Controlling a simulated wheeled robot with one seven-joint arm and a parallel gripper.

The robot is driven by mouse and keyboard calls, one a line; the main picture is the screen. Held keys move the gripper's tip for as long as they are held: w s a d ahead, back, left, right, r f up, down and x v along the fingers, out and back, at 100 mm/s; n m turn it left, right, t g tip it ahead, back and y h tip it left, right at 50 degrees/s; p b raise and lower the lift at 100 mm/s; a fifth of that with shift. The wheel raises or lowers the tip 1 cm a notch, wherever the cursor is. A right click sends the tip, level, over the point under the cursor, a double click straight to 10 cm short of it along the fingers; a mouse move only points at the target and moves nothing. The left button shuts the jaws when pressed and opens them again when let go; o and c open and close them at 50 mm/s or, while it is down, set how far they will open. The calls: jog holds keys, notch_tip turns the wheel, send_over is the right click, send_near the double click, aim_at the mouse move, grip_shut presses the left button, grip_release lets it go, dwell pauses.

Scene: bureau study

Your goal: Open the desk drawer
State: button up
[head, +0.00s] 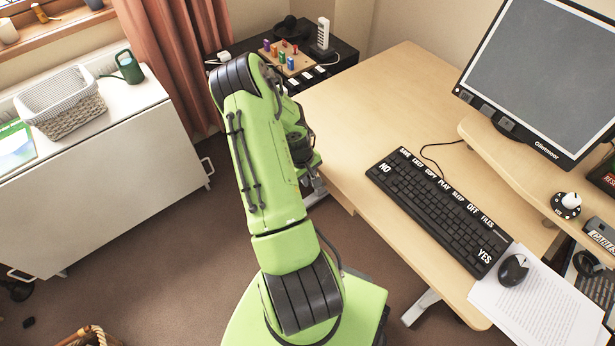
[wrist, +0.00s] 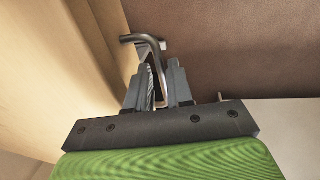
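The light wood desk (head: 355,95) stands right of my arm in the head view. In the wrist view, a pale wood front (wrist: 75,50), apparently of the drawer, runs along the left. A dark metal bar handle (wrist: 138,38) stands out from it and bends down between the two fingers of my gripper (wrist: 158,72). The fingers are a little apart, one on each side of the handle. Whether they press on it is unclear. In the head view my green arm hides most of the desk's near left side, and the drawer's opening cannot be made out.
A keyboard (head: 435,205), mouse (head: 513,270), papers (head: 545,305) and monitor (head: 545,70) are on the desk. A metal desk foot (head: 421,307) stands below. A white cabinet (head: 95,180) is at left, a wicker basket (head: 90,337) at lower left. Brown floor (head: 150,275) lies between.

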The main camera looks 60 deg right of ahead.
grip_shut()
dwell(1.3)
